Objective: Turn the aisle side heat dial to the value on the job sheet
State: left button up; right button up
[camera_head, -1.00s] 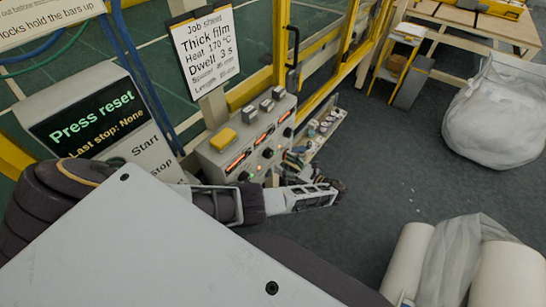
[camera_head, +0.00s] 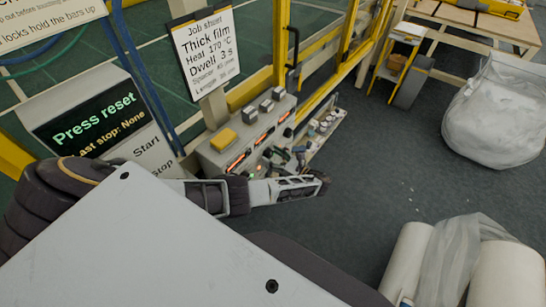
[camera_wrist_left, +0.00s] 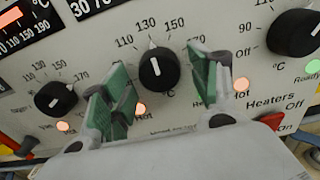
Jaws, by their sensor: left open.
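The job sheet (camera_head: 207,55) in the head view reads Thick film, Heat 170 °C, Dwell 3 s. The control panel (camera_head: 215,160) below it carries black dials. In the left wrist view a middle dial (camera_wrist_left: 158,70) has its pointer up, roughly between 130 and 150. Another dial (camera_wrist_left: 55,99) is at left and a third (camera_wrist_left: 297,36) is partly cut off at right. My left gripper (camera_wrist_left: 165,92) is open, with green-padded fingers either side of the middle dial, apparently apart from it. It also shows at the panel in the head view (camera_head: 283,160). My right gripper is out of view.
A red switch (camera_wrist_left: 271,121) marked Heaters sits right of the fingers. A shelf of small items (camera_head: 325,128) adjoins the panel. A Press reset screen (camera_head: 95,118) stands at left. White rolls (camera_head: 505,275) and a clear bag (camera_head: 495,110) are at right, with bare floor between.

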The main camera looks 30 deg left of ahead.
pick_arm(q)
jog(key=shift+c, duration=0.2)
jog(key=c, duration=1)
jog(key=shift+o, duration=0.2)
jog(key=shift+m, duration=0.4)
jog(key=m, duration=1.2)
jog(key=shift+r+m, duration=0.15)
jog(key=shift+m, duration=0.25)
jog(key=o, duration=1)
jog(key=shift+s, duration=0.1)
